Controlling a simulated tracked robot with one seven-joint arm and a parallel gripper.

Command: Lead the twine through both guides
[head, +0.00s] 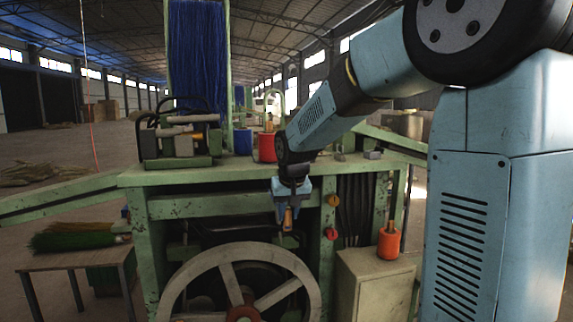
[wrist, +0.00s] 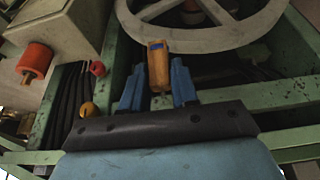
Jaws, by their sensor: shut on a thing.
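My gripper (head: 289,208) hangs in front of the green machine frame, above the large wheel. Its blue fingers are shut on a wooden piece (head: 288,219), which also shows in the wrist view (wrist: 158,65) with a small blue mark at its end. An orange spool (head: 389,243) stands upright on the cabinet to the right; it also shows in the wrist view (wrist: 35,60). A yellow fitting (head: 333,200) and a red fitting (head: 332,234), possibly the guides, sit on the frame's post right of my gripper. I cannot make out twine between spool and wooden piece.
The large spoked wheel (head: 222,275) is below my gripper. A beige cabinet (head: 362,290) stands to the right, with dark hoses (head: 356,205) behind. A green frame bar (head: 190,207) runs across. A small table (head: 50,264) with green bristles stands at left.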

